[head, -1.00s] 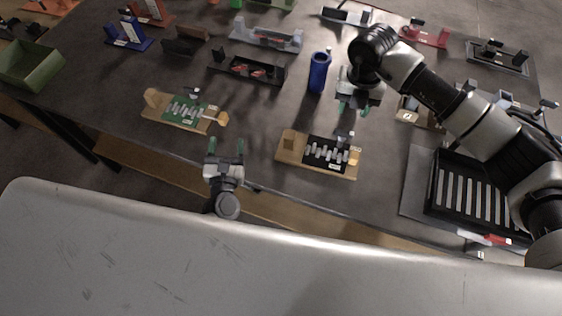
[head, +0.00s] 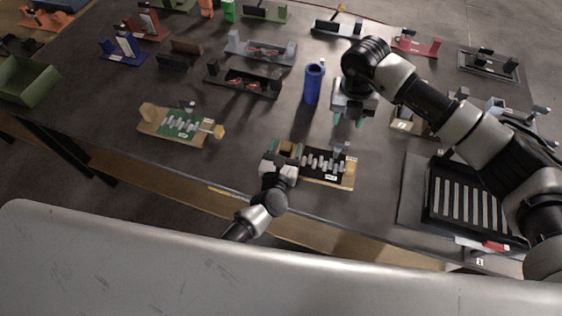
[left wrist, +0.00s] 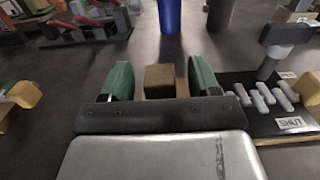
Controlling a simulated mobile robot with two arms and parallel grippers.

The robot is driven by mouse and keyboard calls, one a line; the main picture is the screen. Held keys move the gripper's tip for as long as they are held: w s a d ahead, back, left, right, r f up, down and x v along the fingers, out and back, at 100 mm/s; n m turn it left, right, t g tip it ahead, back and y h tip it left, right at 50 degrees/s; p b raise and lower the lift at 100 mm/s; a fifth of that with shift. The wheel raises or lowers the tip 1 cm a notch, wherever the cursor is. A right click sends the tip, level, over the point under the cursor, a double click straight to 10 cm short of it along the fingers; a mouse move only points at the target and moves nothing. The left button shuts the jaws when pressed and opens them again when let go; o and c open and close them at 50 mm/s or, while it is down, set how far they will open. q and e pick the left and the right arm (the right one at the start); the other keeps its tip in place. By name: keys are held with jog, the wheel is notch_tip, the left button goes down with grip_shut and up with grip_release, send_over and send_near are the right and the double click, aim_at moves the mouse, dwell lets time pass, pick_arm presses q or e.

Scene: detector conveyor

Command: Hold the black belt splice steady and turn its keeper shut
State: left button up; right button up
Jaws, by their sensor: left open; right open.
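The black belt splice (head: 318,172) sits on a wooden board (head: 349,177) near the table's front edge, with silver lacing plates along it. It also shows at the right of the left wrist view (left wrist: 266,124), beside a label reading "SHUT". Its grey keeper (head: 340,149) stands at the splice's right end; its exact angle is hard to tell. My left gripper (head: 284,147) is open at the board's left end. In the left wrist view its green fingers stand on either side of a wooden block (left wrist: 160,80), with gaps visible. My right gripper (head: 348,119) is open and empty, behind the splice.
A green splice (head: 181,124) on a similar board lies to the left. A blue cylinder (head: 313,84) stands behind, close to my right gripper. A black slatted tray (head: 465,196) lies at the right. Bare table separates the two boards.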

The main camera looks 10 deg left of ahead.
pick_arm(q)
jog(key=shift+w+d, duration=0.1)
jog(key=shift+w, duration=1.05)
